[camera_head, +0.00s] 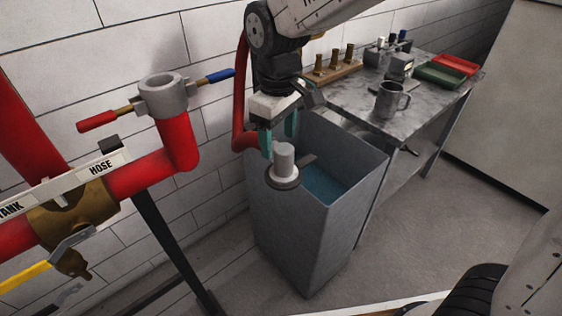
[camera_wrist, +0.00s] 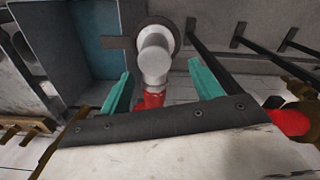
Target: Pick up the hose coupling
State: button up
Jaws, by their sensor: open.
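The hose coupling (camera_head: 284,159) looks like a light grey cylinder on a wider round flange. It is upright at the near left rim of the grey bin, where a dark flat bracket shows beside it. My gripper (camera_head: 278,137) has teal fingers, which are apart and empty, pointing down just above and behind the coupling in the head view. In the wrist view the coupling (camera_wrist: 154,58) appears between the open fingers (camera_wrist: 161,82) and a little beyond their tips. I cannot tell whether a finger touches it. The coupling's underside is hidden.
The grey bin (camera_head: 285,225) holds blue water. A red pipe with a grey outlet (camera_head: 163,95) and red and blue handles stands at left. A red hose (camera_head: 240,100) runs behind my gripper. The metal table (camera_head: 360,110) at right carries a mug (camera_head: 390,99), trays and brass fittings.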

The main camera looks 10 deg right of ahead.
aim_at(282, 147)
jog(key=f, duration=0.5)
jog(key=shift+d+f, duration=0.35)
jog(key=shift+d, duration=0.05)
jog(key=c, duration=1.4)
